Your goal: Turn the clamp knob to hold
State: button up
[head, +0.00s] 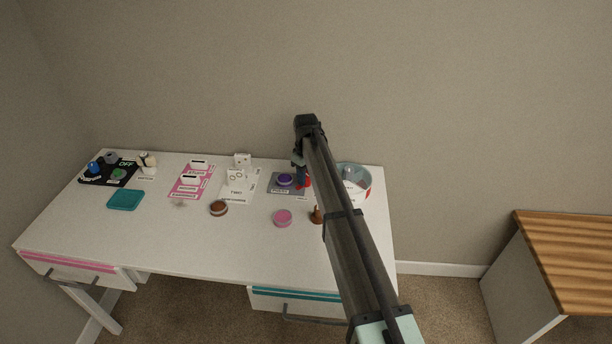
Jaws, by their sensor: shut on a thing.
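My gripper (301,177) points down at the back of the white desk, just right of a small grey plate (275,190) with a purple round knob (284,180). A red part (306,184) shows at the fingertips and is mostly hidden by them. The gripper appears shut on this red knob. Its label and setting are too small or covered to read, so I cannot confirm that it is the clamp knob. A round grey-and-white dial-like thing (357,179) with a red edge stands to the right, partly behind my arm.
On the desk (165,235) are a black panel (96,178) marked OFF, a teal pad (125,200), a pink panel (180,193), a white switch plate (236,197), a brown disc (219,208), a pink disc (282,218) and a small brown thing (316,215). The desk's front middle is clear.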

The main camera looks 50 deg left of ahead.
jog(key=m, duration=0.4)
jog(key=shift+m, duration=0.4)
jog(key=m, duration=0.4)
jog(key=shift+m, duration=0.4)
jog(key=o, duration=1)
jog(key=shift+o, duration=0.2)
jog(key=shift+r, duration=0.1)
notch_tip(320, 180, up, 14)
jog(key=shift+f, duration=0.2)
